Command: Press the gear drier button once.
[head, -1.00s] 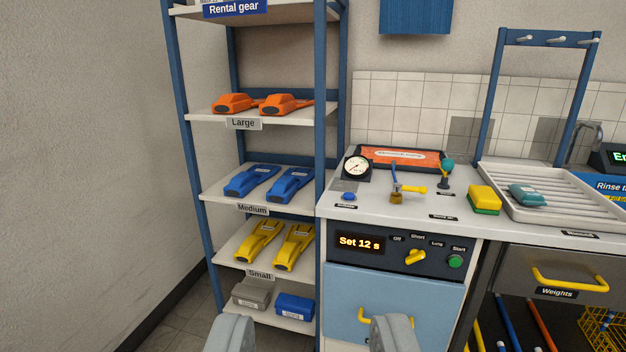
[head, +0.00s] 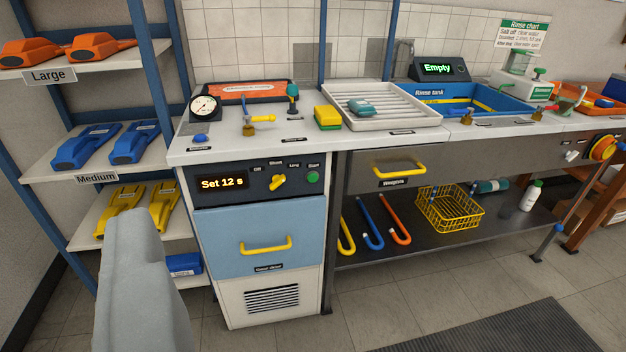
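The gear drier (head: 255,225) is a white cabinet with a blue door and a yellow handle, left of centre in the head view. Its dark panel has a lit display (head: 222,184) reading "Set 12 s", a yellow selector knob (head: 278,182) under the Off, Short and Long labels, and a round green button (head: 312,177) labelled Start. My gripper (head: 140,228) shows as a large grey form at lower left, in front of the shelf. It appears apart from the drier panel. Whether its fingers are together or apart is unclear.
On the counter above are a gauge (head: 204,107), a blue button (head: 200,138), a yellow-green sponge (head: 327,117) and a white draining tray (head: 425,117). The rental gear shelf (head: 85,157) stands left. Floor in front of the drier (head: 330,335) is clear.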

